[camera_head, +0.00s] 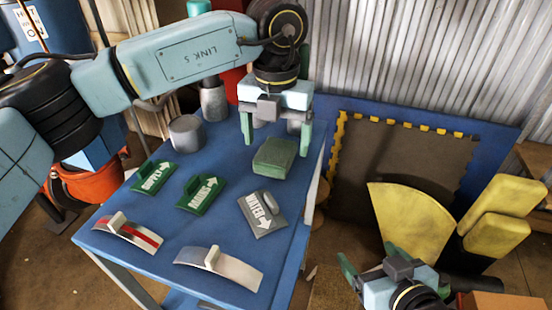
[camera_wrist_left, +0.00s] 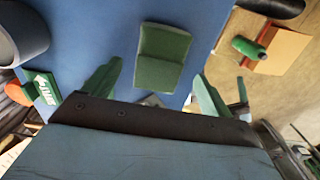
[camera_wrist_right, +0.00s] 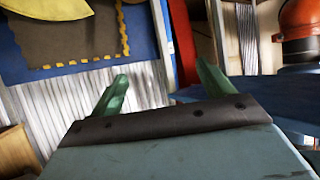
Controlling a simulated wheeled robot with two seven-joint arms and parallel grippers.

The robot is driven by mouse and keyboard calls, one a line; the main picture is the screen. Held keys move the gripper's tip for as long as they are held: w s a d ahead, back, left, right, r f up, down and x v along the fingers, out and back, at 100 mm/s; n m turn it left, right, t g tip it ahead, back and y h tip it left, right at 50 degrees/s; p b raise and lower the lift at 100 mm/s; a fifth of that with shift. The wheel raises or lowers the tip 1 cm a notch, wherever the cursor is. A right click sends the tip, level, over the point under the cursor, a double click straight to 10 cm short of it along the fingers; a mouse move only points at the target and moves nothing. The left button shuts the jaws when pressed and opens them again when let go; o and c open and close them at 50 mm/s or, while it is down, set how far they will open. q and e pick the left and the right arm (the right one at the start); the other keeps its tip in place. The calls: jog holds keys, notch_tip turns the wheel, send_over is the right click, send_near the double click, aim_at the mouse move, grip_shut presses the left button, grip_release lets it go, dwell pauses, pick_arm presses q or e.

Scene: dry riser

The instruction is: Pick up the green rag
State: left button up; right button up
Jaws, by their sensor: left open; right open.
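The green rag (camera_head: 274,158) is a folded, squarish pad lying on the blue table (camera_head: 160,210) near its right edge. It also shows in the left wrist view (camera_wrist_left: 162,57), ahead of the fingers and between their lines. My left gripper (camera_head: 276,138) is open and empty, pointing down just above and behind the rag. Its fingers also show in the left wrist view (camera_wrist_left: 153,85). My right gripper (camera_head: 372,268) is open and empty, low at the right, away from the table. The right wrist view shows its fingers (camera_wrist_right: 160,85) with nothing between them.
Green labelled blocks (camera_head: 200,193), a grey WATER block (camera_head: 262,213) and two curved plates with handles (camera_head: 220,267) lie on the table. Grey cylinders (camera_head: 186,133) stand at the back left. Yellow pieces (camera_head: 412,215) and a dark board (camera_head: 390,165) are on the right.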

aim_at(275, 153)
pick_arm(q)
notch_tip(275, 153, down, 3)
jog(key=shift+s+a+b, duration=0.1)
jog(key=shift+b, duration=0.5)
jog(key=shift+f, duration=0.25)
pick_arm(e)
notch_tip(275, 153, up, 6)
jog(key=w+a+t+y, duration=0.1)
jog(key=w+a+t, duration=0.1)
jog(key=t, duration=0.2)
jog(key=shift+w+y, duration=0.15)
jog(key=shift+y, duration=0.15)
pick_arm(q)
jog(key=shift+c, duration=0.3)
jog(key=c, duration=1)
pick_arm(e)
jog(key=shift+d, duration=0.1)
pick_arm(q)
jog(key=shift+r, duration=0.1)
